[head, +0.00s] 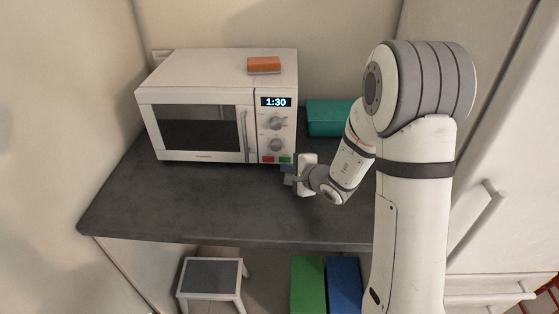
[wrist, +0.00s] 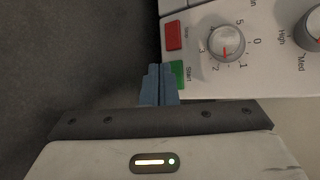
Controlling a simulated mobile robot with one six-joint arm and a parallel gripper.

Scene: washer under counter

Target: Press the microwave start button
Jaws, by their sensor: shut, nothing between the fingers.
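The white microwave (head: 196,96) stands on the dark counter with its door shut. Its display (head: 275,101) reads 1:30. The green start button (head: 285,160) is at the bottom right of its panel, beside the red stop button (head: 268,160). In the wrist view the green button (wrist: 177,73) is labelled Start and the red one (wrist: 173,36) lies next to it. My gripper (head: 287,174) is shut and empty, just in front of the panel. In the wrist view its blue fingertips (wrist: 160,72) overlap the edge of the green button; I cannot tell whether they touch it.
Two knobs (head: 276,123) sit above the buttons. The counter (head: 190,200) is clear in front. A stool (head: 212,275) stands below.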

